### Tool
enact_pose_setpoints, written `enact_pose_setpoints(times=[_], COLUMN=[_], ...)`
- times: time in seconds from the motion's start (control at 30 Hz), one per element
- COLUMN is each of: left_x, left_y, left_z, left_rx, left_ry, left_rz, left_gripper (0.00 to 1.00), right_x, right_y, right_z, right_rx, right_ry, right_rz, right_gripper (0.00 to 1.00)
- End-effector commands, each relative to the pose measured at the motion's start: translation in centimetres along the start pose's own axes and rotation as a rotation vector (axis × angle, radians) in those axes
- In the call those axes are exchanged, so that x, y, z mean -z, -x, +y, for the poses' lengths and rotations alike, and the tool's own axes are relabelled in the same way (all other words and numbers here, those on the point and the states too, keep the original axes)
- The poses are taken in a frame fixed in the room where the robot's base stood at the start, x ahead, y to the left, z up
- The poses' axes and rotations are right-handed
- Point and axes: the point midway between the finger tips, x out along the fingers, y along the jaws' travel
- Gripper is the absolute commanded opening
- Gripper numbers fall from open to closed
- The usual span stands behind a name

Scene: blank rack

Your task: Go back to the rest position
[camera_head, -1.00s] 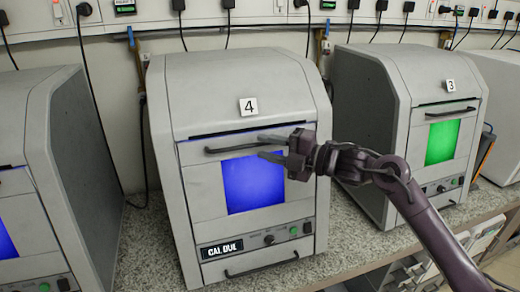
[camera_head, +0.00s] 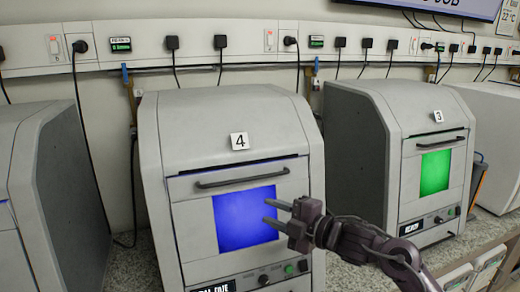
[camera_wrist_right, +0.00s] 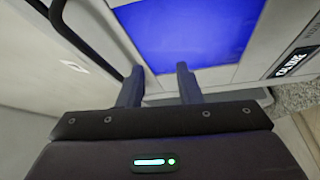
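My right gripper (camera_head: 274,213) is in front of the machine marked 4 (camera_head: 150,150), with its fingers over the blue window (camera_head: 232,222). The fingers are parted and nothing is between them; they also show apart in the right wrist view (camera_wrist_right: 158,85). The machine's dark door handle (camera_head: 242,177) is above the fingers and apart from them. In the right wrist view the blue window (camera_wrist_right: 190,30) lies beyond the fingertips. My left gripper is not in any view.
A machine marked 3 with a green window (camera_head: 435,171) stands to the right. Another grey machine (camera_head: 30,170) stands at the left edge. They stand on a speckled counter (camera_head: 132,265). A wall rail (camera_head: 210,42) with plugs and hanging cables runs behind. A screen (camera_head: 450,6) is at the top right.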

Motion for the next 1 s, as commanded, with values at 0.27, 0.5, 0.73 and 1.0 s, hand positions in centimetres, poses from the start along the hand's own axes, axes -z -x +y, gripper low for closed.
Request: enact_pose_setpoints(times=[0.27,0.5,0.73,1.0], left_x=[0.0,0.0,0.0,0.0], left_y=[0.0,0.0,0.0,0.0], left_z=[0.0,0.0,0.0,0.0], left_rx=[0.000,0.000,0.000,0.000], left_ry=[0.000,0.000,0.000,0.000], left_rz=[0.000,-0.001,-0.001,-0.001], left_gripper=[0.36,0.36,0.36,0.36], right_x=[-0.7,0.3,2.8,6.4], right_y=[5.6,15.2,21.9,28.1], right_z=[-11.6,-20.3,-24.9,-28.1], right_rx=[0.042,0.114,0.176,0.241], right_ry=[-0.575,-1.047,-1.311,-1.540], right_rz=[-0.494,-0.925,-1.185,-1.425], right_gripper=[0.32,0.32,0.32,0.32])
